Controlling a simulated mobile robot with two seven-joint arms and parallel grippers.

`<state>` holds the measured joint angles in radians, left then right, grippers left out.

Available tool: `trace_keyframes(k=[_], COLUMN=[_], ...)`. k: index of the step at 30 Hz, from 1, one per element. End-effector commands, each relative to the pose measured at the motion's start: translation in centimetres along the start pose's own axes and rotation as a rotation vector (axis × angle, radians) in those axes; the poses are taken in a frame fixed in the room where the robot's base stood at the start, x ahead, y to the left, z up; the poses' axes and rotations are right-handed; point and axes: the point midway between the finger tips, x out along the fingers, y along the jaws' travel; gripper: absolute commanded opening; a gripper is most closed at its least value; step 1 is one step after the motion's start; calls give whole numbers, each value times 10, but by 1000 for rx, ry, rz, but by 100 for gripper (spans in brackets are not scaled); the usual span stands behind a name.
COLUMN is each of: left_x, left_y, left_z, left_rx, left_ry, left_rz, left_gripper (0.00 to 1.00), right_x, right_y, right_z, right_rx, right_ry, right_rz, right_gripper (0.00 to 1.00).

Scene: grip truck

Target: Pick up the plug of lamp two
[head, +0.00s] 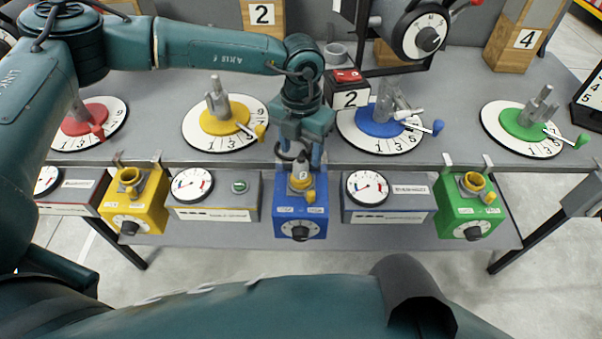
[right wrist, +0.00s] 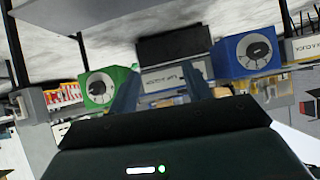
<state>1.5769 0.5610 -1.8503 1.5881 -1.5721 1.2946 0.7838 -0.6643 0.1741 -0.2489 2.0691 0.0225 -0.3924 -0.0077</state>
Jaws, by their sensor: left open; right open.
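A blue box (head: 300,218) with a black knob hangs at the table's front edge. A yellow plug-like piece (head: 301,181) stands upright in its top; I take it for the plug. My left gripper (head: 300,160) points down directly above it, open, its fingers around or just above the piece's upper end. Contact cannot be told, as the gripper hides the top. A black box marked 2 with a red switch (head: 347,76) stands behind the gripper. My right gripper (right wrist: 165,88) is open and empty in the right wrist view, with the green box (right wrist: 105,88) and blue box (right wrist: 243,57) beyond.
A yellow box (head: 146,205) and a green box (head: 470,215) with yellow sockets hang along the same edge, with gauge panels (head: 385,205) between. Round dials with grey handles, such as the blue dial (head: 381,122), stand on the grey table. Open floor lies in front.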

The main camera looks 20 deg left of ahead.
Motion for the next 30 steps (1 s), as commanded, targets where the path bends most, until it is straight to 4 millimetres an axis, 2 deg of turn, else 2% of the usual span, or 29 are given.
trace_keyframes(k=[6, 10, 19, 30], left_x=[28, 45, 51, 51], left_y=[0, -1, -1, -1], left_z=[-2, -1, -1, -1], left_rx=[1, 0, 0, 0], left_ry=[5, 3, 1, 1], left_rz=[1, 0, -1, -1], left_gripper=[55, 55, 55, 25], right_x=[-6, -6, -5, -5], right_y=[1, 3, 5, 4], right_z=[-8, -2, 3, 0], right_rx=[8, 13, 13, 13], right_ry=[-7, -20, -31, -25], right_rz=[8, 13, 19, 18], right_gripper=[49, 49, 49, 49])
